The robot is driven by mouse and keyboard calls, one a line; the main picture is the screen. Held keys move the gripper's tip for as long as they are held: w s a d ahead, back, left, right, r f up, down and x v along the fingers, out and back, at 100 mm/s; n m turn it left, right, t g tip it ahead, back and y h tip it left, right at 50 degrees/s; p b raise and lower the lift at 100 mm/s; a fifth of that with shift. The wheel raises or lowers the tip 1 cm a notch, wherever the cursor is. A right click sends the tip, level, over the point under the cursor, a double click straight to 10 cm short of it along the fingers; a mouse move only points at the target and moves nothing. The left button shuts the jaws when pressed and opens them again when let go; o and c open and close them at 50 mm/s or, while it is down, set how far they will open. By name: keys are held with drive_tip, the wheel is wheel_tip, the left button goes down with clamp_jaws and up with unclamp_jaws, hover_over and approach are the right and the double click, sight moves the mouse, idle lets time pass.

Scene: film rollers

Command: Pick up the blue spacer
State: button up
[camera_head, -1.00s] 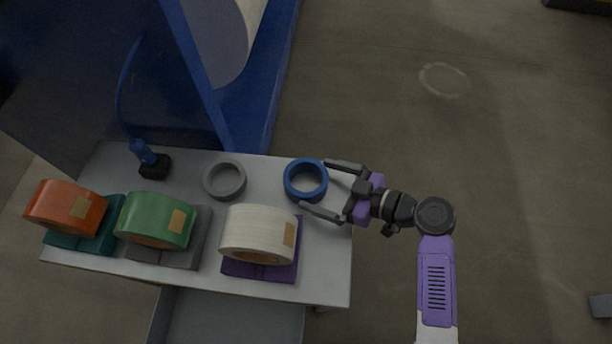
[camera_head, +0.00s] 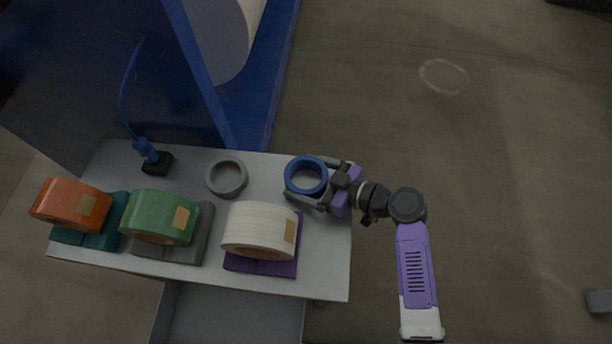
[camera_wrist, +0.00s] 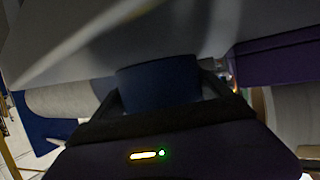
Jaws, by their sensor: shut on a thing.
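The blue spacer (camera_head: 290,177) is a thick ring at the right end of the light grey table (camera_head: 325,262). My gripper (camera_head: 308,183) reaches in from the right with its fingers on both sides of the ring, shut on it. In the wrist view the blue spacer (camera_wrist: 158,84) sits between the two fingers, dark and partly hidden by the gripper body. I cannot tell whether the ring rests on the table or is slightly raised.
A grey ring (camera_head: 211,181) lies left of the spacer. White (camera_head: 255,222), green (camera_head: 150,208) and orange (camera_head: 62,200) rolls sit on cradles along the front. A blue scanner-like tool (camera_head: 146,150) stands at the back left. Open floor lies right of the table.

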sight(306, 183)
drive_tip(key=w+r+m+t+h, duration=0.1)
drive_tip(key=w+r, duration=0.1)
drive_tip(key=r, duration=0.9)
drive_tip(key=w+r+m+t, duration=0.1)
drive_tip(key=w+r, duration=0.1)
drive_tip(key=r, duration=0.9)
drive_tip(key=w+d+f+m+t+h, duration=0.3)
drive_tip(key=d+f+m+t+h, duration=0.25)
drive_tip(key=d+f, duration=0.65)
drive_tip(key=s+d+f+m+h, duration=0.5)
drive_tip(key=s+d+f, duration=0.5)
drive_tip(key=f, duration=0.4)
drive_tip(key=shift+s+d+m+t+h+b, duration=0.4)
drive_tip(key=shift+s+h, duration=0.25)
drive_tip(key=shift+s, duration=0.2)
